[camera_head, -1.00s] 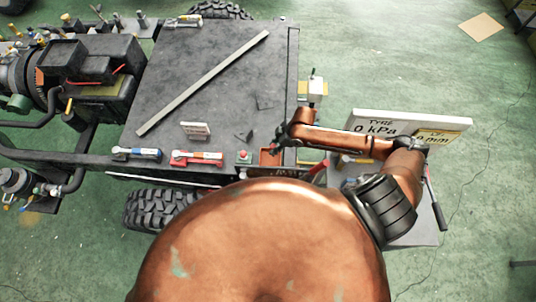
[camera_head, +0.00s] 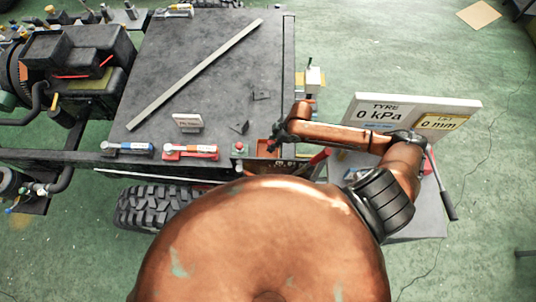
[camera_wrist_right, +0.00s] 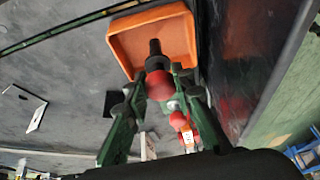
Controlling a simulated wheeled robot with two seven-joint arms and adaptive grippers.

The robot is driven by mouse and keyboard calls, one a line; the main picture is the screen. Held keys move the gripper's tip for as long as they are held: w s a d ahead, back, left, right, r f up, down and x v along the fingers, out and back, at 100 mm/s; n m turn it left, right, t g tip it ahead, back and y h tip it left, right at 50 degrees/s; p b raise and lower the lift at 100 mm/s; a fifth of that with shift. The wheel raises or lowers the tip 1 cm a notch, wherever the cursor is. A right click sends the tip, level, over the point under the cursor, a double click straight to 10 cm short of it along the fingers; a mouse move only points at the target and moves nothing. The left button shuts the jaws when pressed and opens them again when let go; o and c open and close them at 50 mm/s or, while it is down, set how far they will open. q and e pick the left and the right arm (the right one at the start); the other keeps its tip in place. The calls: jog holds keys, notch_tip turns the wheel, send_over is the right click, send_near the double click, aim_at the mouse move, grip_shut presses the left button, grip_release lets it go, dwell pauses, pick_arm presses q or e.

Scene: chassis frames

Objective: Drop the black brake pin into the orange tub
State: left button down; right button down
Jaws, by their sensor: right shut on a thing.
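The orange tub (camera_head: 263,148) sits at the near right corner of the dark chassis plate. It shows at the top of the right wrist view (camera_wrist_right: 122,42). My right gripper (camera_head: 276,143) is over the tub's right side in the head view. In the right wrist view my right gripper (camera_wrist_right: 158,84) is shut on the black brake pin (camera_wrist_right: 156,57), which has a dark collar and a rounded red end between the fingers. The pin's black tip overlaps the tub in this view; its height above the tub floor is unclear. My left gripper is not in view.
A red-topped button (camera_head: 239,147) stands left of the tub. Red (camera_head: 190,151) and blue (camera_head: 127,148) tools lie along the plate's near edge, with a small sign (camera_head: 187,122) behind. A long grey bar (camera_head: 195,75) crosses the plate. A tyre display (camera_head: 415,115) stands at right.

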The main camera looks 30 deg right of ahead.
jog(key=c, duration=1.6)
grip_release()
jog(key=v, duration=1.2)
jog(key=shift+s, duration=0.1)
